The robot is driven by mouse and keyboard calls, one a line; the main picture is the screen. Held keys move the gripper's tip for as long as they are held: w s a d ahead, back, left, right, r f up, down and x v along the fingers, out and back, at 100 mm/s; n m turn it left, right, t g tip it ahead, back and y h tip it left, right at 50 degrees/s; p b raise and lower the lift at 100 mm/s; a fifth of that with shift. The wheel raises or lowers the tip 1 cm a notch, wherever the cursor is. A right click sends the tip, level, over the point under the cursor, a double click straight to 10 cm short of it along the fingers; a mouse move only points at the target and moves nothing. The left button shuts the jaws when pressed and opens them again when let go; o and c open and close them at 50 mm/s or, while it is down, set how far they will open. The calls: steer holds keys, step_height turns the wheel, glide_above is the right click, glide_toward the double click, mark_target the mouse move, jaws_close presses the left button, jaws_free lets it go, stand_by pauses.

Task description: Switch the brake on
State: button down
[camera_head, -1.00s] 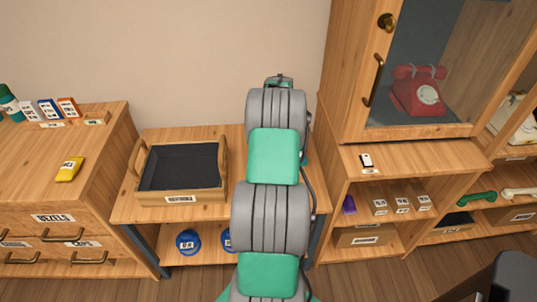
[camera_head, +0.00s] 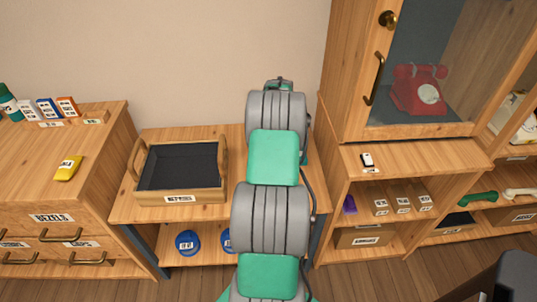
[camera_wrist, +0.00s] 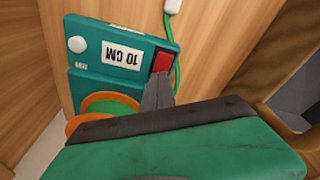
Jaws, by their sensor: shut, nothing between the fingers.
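In the wrist view a teal box (camera_wrist: 82,62) has a white label reading "10 CM", a white round knob (camera_wrist: 77,44) and a red switch (camera_wrist: 162,62) at its right edge. An orange ring with a green middle (camera_wrist: 112,104) sits at the box's lower part, partly hidden by my gripper. My gripper (camera_wrist: 158,84) is shut and empty, its tips just below the red switch. I cannot tell whether they touch it or which way the switch is set. In the head view my arm hides the gripper and most of the box.
A green cable with a white plug (camera_wrist: 173,6) runs behind the box. A wooden tray (camera_head: 181,198) stands on the bench left of my arm. A cabinet with a red dial phone (camera_head: 419,90) is on the right. Wooden walls lie close around the box.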

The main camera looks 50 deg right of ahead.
steer(key=shift+r+p, duration=1.95)
steer(key=shift+r, duration=1.4)
